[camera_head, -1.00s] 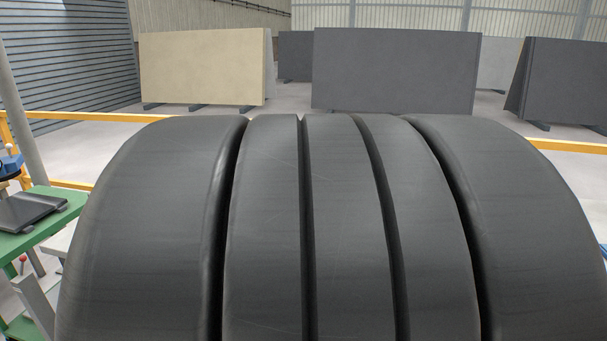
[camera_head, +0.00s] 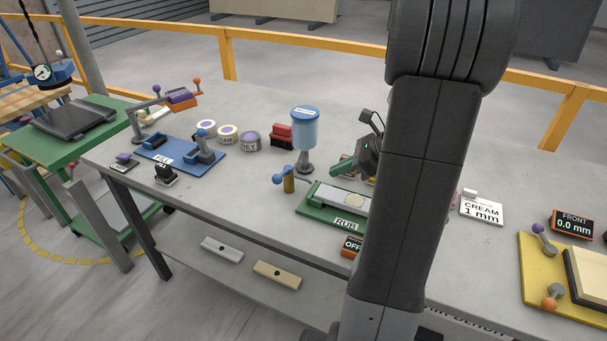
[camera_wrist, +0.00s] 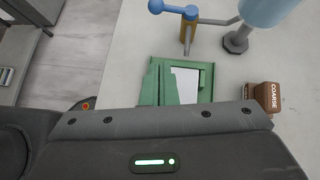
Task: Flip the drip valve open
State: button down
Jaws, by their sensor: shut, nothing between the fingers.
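The drip valve (camera_head: 289,184) is a brass upright with a blue ball-ended lever (camera_head: 277,178), beside a blue reservoir (camera_head: 305,132) on a grey stand. In the head view the lever points to the left. In the wrist view the brass upright (camera_wrist: 188,32) and lever (camera_wrist: 168,7) are at the top, with the reservoir (camera_wrist: 268,10) to the right. My gripper (camera_head: 336,170) has green fingers, shut and empty, to the right of the valve and apart from it. In the wrist view its fingertips (camera_wrist: 158,70) show over the green board. My arm hides part of the bench.
A green board (camera_head: 313,206) marked RUB lies just in front of the valve. Red blocks (camera_head: 281,135) and several round tins (camera_head: 227,134) stand behind and left. A blue fixture (camera_head: 176,155) is farther left. The bench top (camera_head: 237,190) left of the valve is clear.

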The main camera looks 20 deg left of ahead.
aim_at(283, 173)
jog(key=shift+s, duration=0.1)
jog(key=x, duration=0.9)
jog(key=shift+s+a+f, duration=0.1)
jog(key=shift+a+f, duration=0.1)
jog(key=a, duration=0.2)
jog(key=a+p, duration=0.1)
jog(key=a, duration=0.1)
jog(key=shift+s+a+r, duration=0.1)
jog(key=shift+s+r, duration=0.1)
jog(key=shift+s+a, duration=0.1)
jog(key=shift+a, duration=0.05)
